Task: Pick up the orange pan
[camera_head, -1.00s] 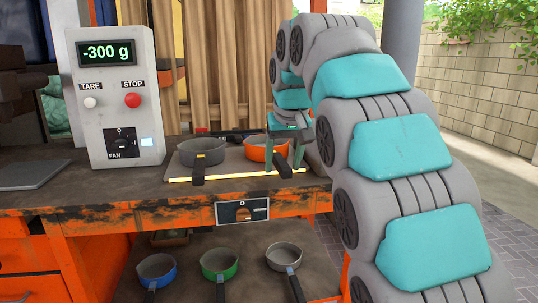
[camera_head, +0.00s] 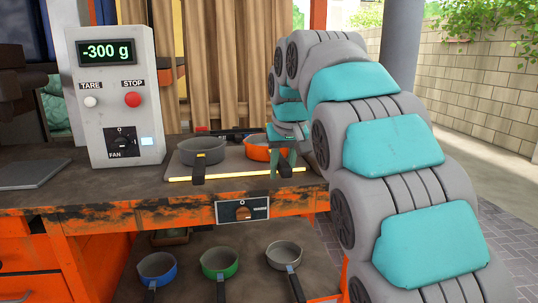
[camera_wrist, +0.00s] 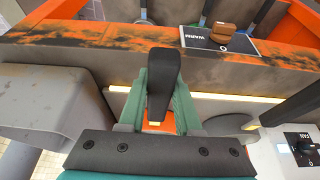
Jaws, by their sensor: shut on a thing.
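My gripper (camera_head: 284,170) is shut on the pan's black handle, which mostly hides behind the fingers in the head view. In the wrist view the handle (camera_wrist: 163,75) stands between my two green fingers (camera_wrist: 162,95). A little of the pan's orange side (camera_wrist: 160,128) shows below the handle.
A grey pan (camera_head: 203,152) stands left of the orange one on the plate (camera_head: 235,171). The scale box (camera_head: 116,95) reads -300 g. A blue pan (camera_head: 157,268), a green pan (camera_head: 220,263) and another grey pan (camera_head: 284,255) lie on the lower shelf.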

